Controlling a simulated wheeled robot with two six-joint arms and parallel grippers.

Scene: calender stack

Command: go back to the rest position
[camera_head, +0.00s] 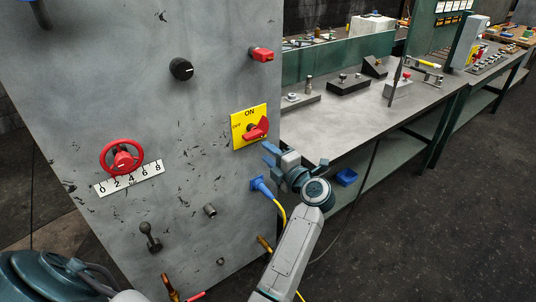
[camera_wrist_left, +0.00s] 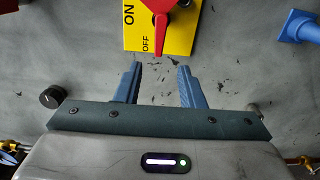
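My left gripper (camera_head: 269,154) is in front of the grey panel (camera_head: 205,170), near the yellow ON/OFF plate (camera_head: 237,139). Its blue fingers stand apart with nothing between them, as the left wrist view shows (camera_wrist_left: 158,82). The red switch handle (camera_head: 258,128) on the plate is beyond the fingertips (camera_wrist_left: 160,30), apart from them. In the wrist view the handle's narrow end points toward the OFF side. My right gripper is not in view.
A blue plug (camera_head: 261,187) with a yellow cable is just below the left gripper. The panel also carries a red handwheel (camera_head: 122,158), a black knob (camera_head: 181,69) and a red knob (camera_head: 262,54). A workbench (camera_head: 340,130) stands at right, with open floor before it.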

